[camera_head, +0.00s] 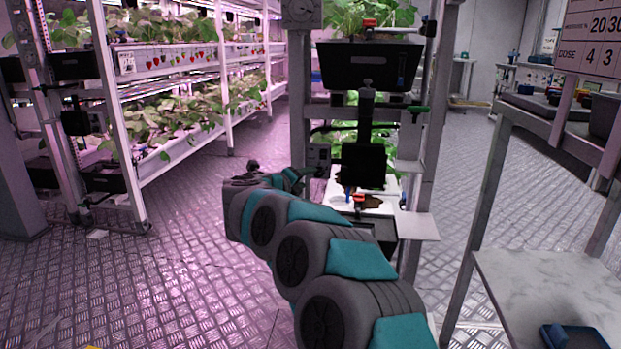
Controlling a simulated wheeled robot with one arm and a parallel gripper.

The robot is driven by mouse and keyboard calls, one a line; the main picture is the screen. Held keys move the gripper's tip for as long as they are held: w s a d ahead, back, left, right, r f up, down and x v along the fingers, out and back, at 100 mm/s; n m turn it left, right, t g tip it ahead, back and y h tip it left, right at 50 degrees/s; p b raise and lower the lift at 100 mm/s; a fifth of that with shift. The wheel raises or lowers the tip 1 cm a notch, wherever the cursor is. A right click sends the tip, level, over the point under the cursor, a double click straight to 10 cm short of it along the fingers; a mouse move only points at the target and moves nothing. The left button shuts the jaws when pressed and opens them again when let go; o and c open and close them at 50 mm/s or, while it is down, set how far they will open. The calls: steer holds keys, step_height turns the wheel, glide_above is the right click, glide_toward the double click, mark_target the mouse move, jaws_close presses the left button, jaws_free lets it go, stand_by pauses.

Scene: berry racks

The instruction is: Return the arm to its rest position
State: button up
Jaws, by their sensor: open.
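My grey and teal arm reaches from the bottom right up to the middle of the view. My gripper (290,178) is at its far end, small, dark and partly hidden by the arm's own links. It is open, and I see nothing held in it. The far end of the arm appears in front of the plant rack (298,85) at the centre. I cannot tell how far the arm is from this rack or whether they touch.
The centre rack holds a black bin (368,66) and a white shelf plate (417,225). Tall berry racks (112,90) with pink light stand at the left. At the right is a metal table (560,290) with a blue-black item (572,337). The floor (190,270) at left is mostly free.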

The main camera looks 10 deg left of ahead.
steer(key=shift+v, duration=0.75)
